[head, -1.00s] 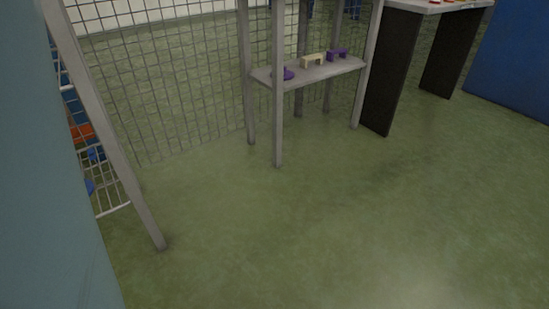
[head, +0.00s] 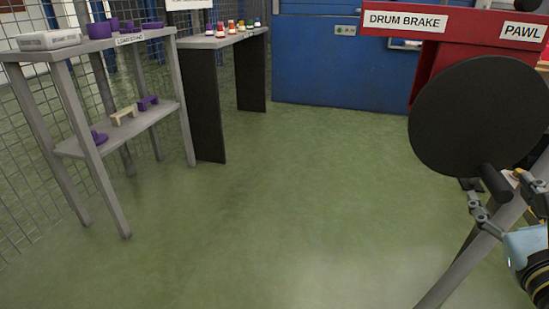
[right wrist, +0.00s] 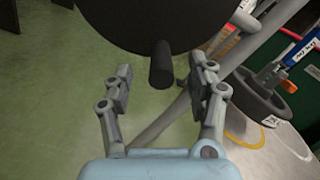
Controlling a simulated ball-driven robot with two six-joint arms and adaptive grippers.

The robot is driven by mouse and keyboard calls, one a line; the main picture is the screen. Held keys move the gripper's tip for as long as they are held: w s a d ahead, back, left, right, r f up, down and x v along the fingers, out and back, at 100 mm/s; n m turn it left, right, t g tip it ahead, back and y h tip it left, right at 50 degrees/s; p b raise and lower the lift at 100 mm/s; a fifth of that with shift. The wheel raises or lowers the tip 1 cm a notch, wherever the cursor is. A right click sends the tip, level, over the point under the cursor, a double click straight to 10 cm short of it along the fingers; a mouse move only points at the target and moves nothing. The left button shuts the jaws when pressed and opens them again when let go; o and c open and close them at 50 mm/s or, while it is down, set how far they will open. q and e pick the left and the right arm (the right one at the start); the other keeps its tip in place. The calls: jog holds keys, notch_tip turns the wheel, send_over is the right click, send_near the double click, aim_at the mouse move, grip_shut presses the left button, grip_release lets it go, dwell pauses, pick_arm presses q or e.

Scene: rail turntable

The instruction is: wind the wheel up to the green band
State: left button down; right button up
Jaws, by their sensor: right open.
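The wheel (head: 470,118) is a plain black disc at the right of the head view, below a red beam. A short black handle (head: 495,182) sticks out from its lower edge. My right gripper (head: 498,189) is open at this handle. In the right wrist view the handle (right wrist: 161,66) stands between the two open fingers (right wrist: 165,72), with a gap visible on both sides. The wheel's underside (right wrist: 155,22) fills the top of that view. I see no green band in these frames. My left gripper is not in view.
The red beam carries the labels DRUM BRAKE (head: 405,21) and PAWL (head: 524,32). A grey slanted leg (head: 470,262) stands below the wheel. At left are a grey shelf (head: 120,132) with purple pieces and a table (head: 222,40) with several coloured items. The green floor between is clear.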

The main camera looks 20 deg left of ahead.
jog(key=shift+s+b, duration=0.6)
jog(key=shift+s, duration=0.95)
jog(key=shift+s+f+b, duration=0.15)
jog(key=shift+s+b, duration=0.4)
jog(key=shift+s, duration=0.2)
jog(key=shift+s+r, duration=0.2)
jog(key=shift+s, duration=0.3)
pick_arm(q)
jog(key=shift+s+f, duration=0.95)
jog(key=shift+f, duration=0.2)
